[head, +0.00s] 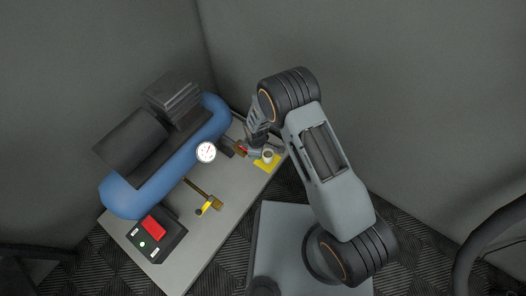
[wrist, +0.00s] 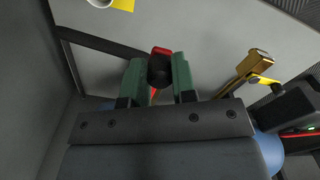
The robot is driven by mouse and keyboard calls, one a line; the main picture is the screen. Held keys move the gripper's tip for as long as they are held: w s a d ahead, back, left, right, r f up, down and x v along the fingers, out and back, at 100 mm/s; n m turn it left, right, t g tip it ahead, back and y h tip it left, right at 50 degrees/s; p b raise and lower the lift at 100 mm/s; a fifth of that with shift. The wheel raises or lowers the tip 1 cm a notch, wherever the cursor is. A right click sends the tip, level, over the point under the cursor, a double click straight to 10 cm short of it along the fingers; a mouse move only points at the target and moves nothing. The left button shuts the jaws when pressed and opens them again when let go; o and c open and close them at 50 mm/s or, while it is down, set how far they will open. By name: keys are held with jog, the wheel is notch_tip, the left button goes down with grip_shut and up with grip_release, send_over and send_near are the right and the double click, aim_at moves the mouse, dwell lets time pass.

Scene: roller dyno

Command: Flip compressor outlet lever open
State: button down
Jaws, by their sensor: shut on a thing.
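My gripper (head: 246,144) is at the far end of the bench, beside the blue compressor (head: 122,194). In the wrist view, the green fingers of my gripper (wrist: 160,72) are closed on both sides of a dark part with a red end, a red lever (wrist: 161,50). The red lever also shows as a small red spot in the head view (head: 242,149), partly hidden by my gripper. A second brass valve with a yellow lever (head: 206,208) stands out nearer the front, and this yellow lever is at right in the wrist view (wrist: 263,80).
A white mug (head: 268,155) stands on a yellow square (head: 265,165) close to my gripper. A round gauge (head: 206,152) sits by the tank. A switch box with a red button (head: 153,224) is at the bench's near end.

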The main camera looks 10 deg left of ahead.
dwell(0.5)
jog(key=c, duration=0.9)
grip_release()
jog(key=shift+w, duration=0.1)
notch_tip(320, 180, up, 14)
jog(key=p, duration=0.4)
jog(key=shift+f, duration=0.1)
